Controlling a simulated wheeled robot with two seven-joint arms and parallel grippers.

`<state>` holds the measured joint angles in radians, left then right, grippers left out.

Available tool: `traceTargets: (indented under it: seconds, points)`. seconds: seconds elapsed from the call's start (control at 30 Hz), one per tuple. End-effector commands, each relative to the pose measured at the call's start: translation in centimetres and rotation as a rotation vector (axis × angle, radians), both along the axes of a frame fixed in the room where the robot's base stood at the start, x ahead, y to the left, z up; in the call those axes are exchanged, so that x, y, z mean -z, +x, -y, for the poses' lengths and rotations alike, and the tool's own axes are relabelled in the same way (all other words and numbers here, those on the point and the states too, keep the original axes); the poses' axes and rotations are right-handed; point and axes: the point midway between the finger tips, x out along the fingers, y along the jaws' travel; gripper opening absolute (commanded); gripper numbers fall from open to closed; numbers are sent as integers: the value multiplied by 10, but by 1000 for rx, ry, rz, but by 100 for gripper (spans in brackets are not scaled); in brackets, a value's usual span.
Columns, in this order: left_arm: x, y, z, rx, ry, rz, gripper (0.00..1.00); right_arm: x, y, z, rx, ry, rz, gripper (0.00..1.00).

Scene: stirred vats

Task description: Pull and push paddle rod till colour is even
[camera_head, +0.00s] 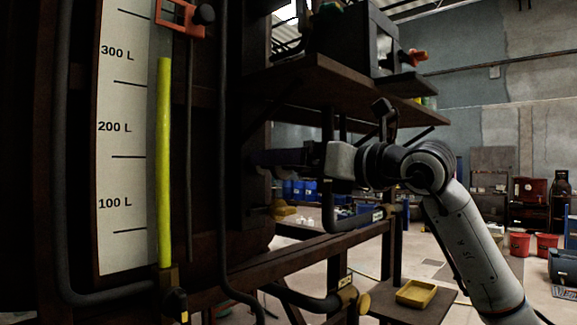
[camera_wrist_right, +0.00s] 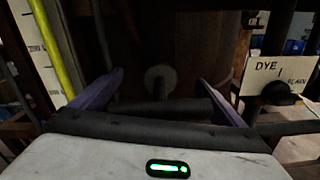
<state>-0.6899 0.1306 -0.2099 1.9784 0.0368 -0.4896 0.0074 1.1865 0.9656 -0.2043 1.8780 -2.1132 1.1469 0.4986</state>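My right gripper (camera_head: 282,158) reaches in from the right toward the dark vat stand in the head view. In the right wrist view its two purple fingers are spread wide with nothing between their tips (camera_wrist_right: 160,80). A grey round disc or rod end (camera_wrist_right: 158,82) shows between and beyond the fingers, in front of a brown vat wall (camera_wrist_right: 205,50). I cannot tell for sure whether it is the paddle rod. A dark horizontal bar (camera_wrist_right: 165,108) crosses just below it. The liquid's colour inside the vat is hidden. My left gripper is not in view.
A level board (camera_head: 125,180) marked in litres stands at left beside a yellow-green sight tube (camera_head: 164,150). A dye sign (camera_wrist_right: 268,70) and black knob (camera_wrist_right: 280,92) are right of the fingers. A shelf (camera_head: 320,85) overhangs my right arm; a rail (camera_head: 320,255) runs below.

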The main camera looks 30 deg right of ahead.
Motion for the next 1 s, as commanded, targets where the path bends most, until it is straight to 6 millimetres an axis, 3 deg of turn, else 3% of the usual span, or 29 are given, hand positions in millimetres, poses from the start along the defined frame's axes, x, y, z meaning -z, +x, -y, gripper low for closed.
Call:
traceTargets:
  seconds: [0.37, 0.8, 1.0]
  points:
    - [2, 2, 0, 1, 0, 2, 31, 0, -5, 2, 3, 0, 3, 100]
    - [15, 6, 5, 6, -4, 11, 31, 2, -81, 20, 3, -3, 1, 100]
    - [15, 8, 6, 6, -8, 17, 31, 0, -98, 23, 1, -1, 1, 100]
